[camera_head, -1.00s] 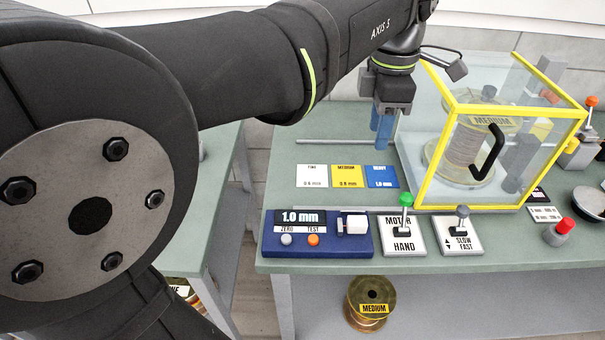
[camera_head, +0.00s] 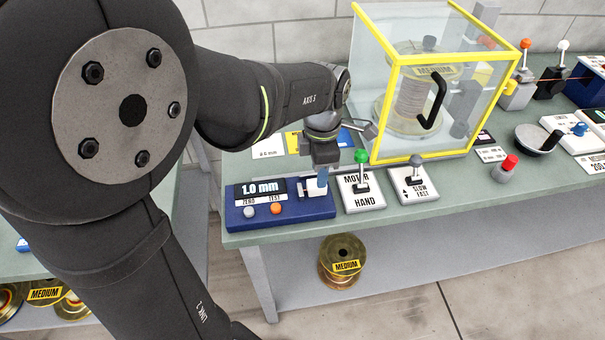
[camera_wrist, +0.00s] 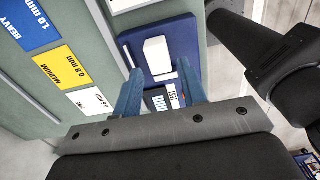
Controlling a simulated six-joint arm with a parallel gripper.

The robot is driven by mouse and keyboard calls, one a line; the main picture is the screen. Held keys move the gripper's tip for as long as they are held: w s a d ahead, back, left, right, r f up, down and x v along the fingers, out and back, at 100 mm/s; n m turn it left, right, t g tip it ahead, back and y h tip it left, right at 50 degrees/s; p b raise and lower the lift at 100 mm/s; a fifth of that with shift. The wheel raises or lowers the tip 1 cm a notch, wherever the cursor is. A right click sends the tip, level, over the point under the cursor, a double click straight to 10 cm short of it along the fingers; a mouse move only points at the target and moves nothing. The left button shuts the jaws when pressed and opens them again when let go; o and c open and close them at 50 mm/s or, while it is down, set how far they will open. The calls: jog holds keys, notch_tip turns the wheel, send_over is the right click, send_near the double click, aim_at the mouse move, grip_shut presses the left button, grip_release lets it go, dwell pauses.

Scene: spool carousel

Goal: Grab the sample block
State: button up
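The white sample block (camera_head: 312,188) sits at the right end of the blue gauge unit (camera_head: 240,213), whose display reads 1.0 mm. In the wrist view the block (camera_wrist: 157,54) lies just beyond and between my fingertips. My gripper (camera_head: 322,178) points down over that end of the unit. In the wrist view my gripper (camera_wrist: 157,72) is open, its two blue fingers apart with nothing held. In the head view a finger partly covers the block. I cannot tell whether a finger touches it.
The green-topped motor/hand lever (camera_head: 362,175) and the slow/fast lever (camera_head: 415,180) stand close to the right. A clear guard box with yellow edges (camera_head: 400,110) stands behind them. Cards (camera_wrist: 62,64) lie behind the gauge unit. A medium spool (camera_head: 343,262) is on the shelf below.

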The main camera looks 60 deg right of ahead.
aim_at(313, 190)
jog(key=shift+w+f, duration=0.15)
jog(key=shift+f, duration=1.25)
jog(key=shift+w+f, duration=0.1)
jog(key=shift+f, duration=1.25)
jog(key=c, duration=0.8)
jog(key=shift+r, duration=0.1)
